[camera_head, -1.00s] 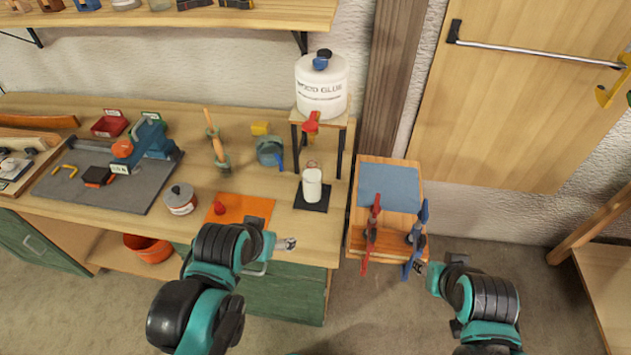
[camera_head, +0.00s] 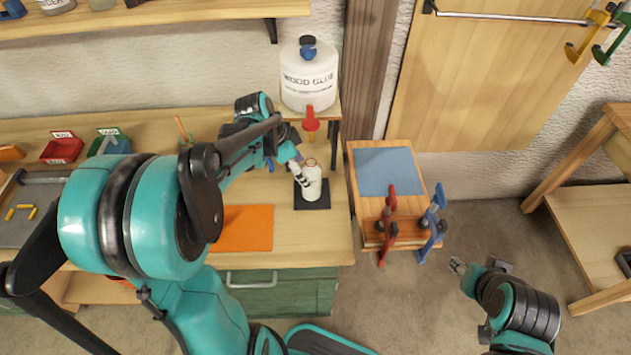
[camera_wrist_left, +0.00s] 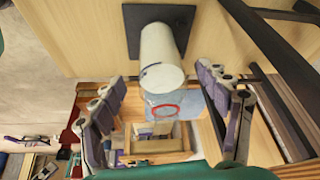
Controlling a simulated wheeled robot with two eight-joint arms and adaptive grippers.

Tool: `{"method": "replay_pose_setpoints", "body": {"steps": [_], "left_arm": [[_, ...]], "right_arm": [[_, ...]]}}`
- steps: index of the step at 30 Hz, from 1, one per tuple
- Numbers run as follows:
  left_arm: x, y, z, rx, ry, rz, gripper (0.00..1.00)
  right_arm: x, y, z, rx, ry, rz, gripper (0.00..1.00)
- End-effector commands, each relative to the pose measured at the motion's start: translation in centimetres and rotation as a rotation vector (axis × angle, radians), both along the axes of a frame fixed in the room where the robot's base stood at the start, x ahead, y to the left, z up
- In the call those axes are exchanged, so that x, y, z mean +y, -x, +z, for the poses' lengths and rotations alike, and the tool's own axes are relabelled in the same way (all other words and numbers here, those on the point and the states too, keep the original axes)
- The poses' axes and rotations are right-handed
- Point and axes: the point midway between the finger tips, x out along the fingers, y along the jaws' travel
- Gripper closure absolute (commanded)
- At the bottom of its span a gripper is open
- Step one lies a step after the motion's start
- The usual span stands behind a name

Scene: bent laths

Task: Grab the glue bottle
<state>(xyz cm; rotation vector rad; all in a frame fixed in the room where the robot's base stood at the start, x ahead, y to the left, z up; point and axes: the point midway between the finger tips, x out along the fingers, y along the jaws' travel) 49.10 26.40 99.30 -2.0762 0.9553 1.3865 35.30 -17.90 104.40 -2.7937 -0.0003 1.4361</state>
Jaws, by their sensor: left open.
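The glue bottle (camera_head: 313,187) is a small white bottle with a red ring at its top. It stands upright on a black pad (camera_head: 312,204) near the table's right end, under the spout of the big wood glue jug. My left gripper (camera_head: 299,173) is at the bottle's left side and hides part of it. In the left wrist view, the bottle (camera_wrist_left: 161,60) lies between and beyond the spread fingers of my left gripper (camera_wrist_left: 165,112), which is open and holds nothing. My right gripper (camera_head: 458,266) is over the floor at the right, far from the bottle; its jaw is too small to read.
The wood glue jug (camera_head: 309,80) with a red tap (camera_head: 310,120) stands on a raised stand just behind the bottle. A side bench with a blue sheet (camera_head: 388,171), a red clamp (camera_head: 390,220) and a blue clamp (camera_head: 432,222) is to the right. An orange mat (camera_head: 246,228) lies left.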

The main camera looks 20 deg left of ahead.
Motion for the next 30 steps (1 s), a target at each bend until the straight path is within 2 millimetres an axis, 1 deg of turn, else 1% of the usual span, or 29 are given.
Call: {"method": "replay_pose_setpoints", "body": {"steps": [1, 5, 12, 15, 20, 21, 23, 24, 26, 27, 28, 29, 30], "left_arm": [[-0.2, -0.2, -0.7, 0.0, 0.0, -0.001, 0.24], [-0.6, -0.5, -1.7, 0.0, 0.0, 0.001, 0.24], [-1.8, -1.5, -5.0, 0.001, -0.001, 0.001, 0.24], [-2.0, -1.6, -5.5, 0.001, -0.001, 0.002, 0.24], [-2.0, -1.6, -5.4, 0.001, -0.001, 0.002, 0.24], [-2.0, -1.6, -5.4, 0.001, -0.001, 0.002, 0.3], [-2.0, -1.6, -5.3, 0.0, -0.001, 0.003, 0.45], [-2.0, -1.6, -5.3, 0.0, -0.001, 0.003, 0.56], [-2.0, -1.6, -5.3, 0.0, -0.001, 0.003, 0.72], [-2.0, -1.6, -5.3, 0.0, -0.001, 0.003, 0.82], [-2.0, -1.6, -5.3, 0.0, -0.001, 0.003, 0.88], [-2.0, -1.6, -5.3, 0.0, -0.001, 0.003, 0.88], [-2.0, -1.6, -5.3, 0.0, -0.001, 0.003, 0.94]], "right_arm": [[0.0, 0.0, -0.4, 0.0, 0.0, 0.0, 0.6], [0.0, 0.0, -0.9, 0.0, 0.0, 0.0, 0.6], [0.0, 0.0, -2.8, 0.0, 0.0, 0.0, 0.6], [0.0, 0.0, -2.9, 0.0, 0.0, 0.0, 0.6], [0.0, 0.0, -2.8, 0.0, 0.0, 0.0, 0.6], [0.0, 0.0, -2.8, 0.0, 0.0, 0.0, 0.6], [0.0, 0.0, -2.7, 0.0, 0.0, 0.0, 0.6], [0.0, 0.0, -2.7, 0.0, 0.0, 0.0, 0.6], [0.0, 0.0, -2.8, 0.0, 0.0, 0.0, 0.6], [0.0, 0.0, -2.8, 0.0, 0.0, 0.0, 0.6], [0.0, 0.0, -2.8, 0.0, 0.0, 0.0, 0.6], [0.0, 0.0, -2.8, 0.0, 0.0, 0.0, 0.6], [0.0, 0.0, -2.8, 0.0, 0.0, 0.0, 0.6]]}}
